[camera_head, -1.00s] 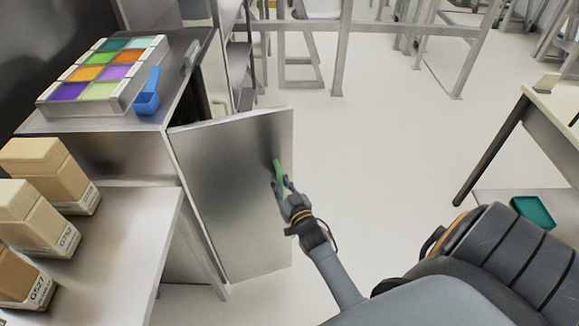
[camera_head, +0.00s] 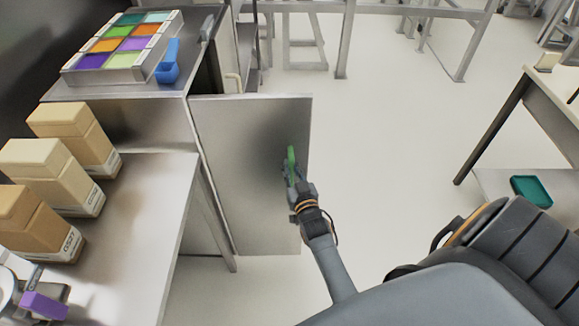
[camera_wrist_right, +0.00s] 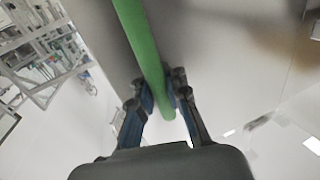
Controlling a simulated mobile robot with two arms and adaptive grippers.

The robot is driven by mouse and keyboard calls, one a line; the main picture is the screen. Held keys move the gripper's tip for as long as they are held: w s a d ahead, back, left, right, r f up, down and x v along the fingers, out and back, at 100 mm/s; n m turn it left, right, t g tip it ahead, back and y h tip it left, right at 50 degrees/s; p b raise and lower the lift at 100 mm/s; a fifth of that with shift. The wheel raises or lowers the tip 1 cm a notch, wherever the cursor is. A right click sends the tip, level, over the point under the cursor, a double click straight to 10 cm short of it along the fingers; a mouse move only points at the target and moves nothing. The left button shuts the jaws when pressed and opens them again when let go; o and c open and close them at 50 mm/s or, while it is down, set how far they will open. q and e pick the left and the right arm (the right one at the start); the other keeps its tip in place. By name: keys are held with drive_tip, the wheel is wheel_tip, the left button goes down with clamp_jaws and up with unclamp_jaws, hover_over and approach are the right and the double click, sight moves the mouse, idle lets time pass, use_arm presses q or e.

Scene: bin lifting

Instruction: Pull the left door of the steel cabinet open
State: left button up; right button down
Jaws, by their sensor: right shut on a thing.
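The steel cabinet (camera_head: 130,120) stands at the left of the head view, with its front to the right. Its left door (camera_head: 240,165) is a flat steel panel, swung well out from the cabinet body. A green bar handle (camera_head: 291,157) sits near the door's free edge. My right gripper (camera_head: 293,178) is shut on this handle. In the right wrist view, the fingers (camera_wrist_right: 160,95) lie on both sides of the green handle (camera_wrist_right: 138,35), whose end sticks out past them. My left gripper is in neither view.
A colored sample tray (camera_head: 125,68) and a blue scoop (camera_head: 168,63) are on the cabinet top. A steel table (camera_head: 140,215) with tan containers (camera_head: 50,175) stands close at the left. The floor (camera_head: 400,150) right of the door is clear up to another table (camera_head: 550,100).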

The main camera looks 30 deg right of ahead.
sight(290, 133)
drive_tip(key=c, duration=1.3)
unclamp_jaws()
drive_tip(key=shift+s+d, duration=0.3)
drive_tip(key=shift+d, duration=0.05)
drive_tip(key=shift+w+a+r, duration=0.1)
drive_tip(key=shift+w+r, duration=0.05)
drive_tip(key=shift+r, duration=0.1)
wheel_tip(290, 133, up, 10)
drive_tip(key=shift+f, duration=0.2)
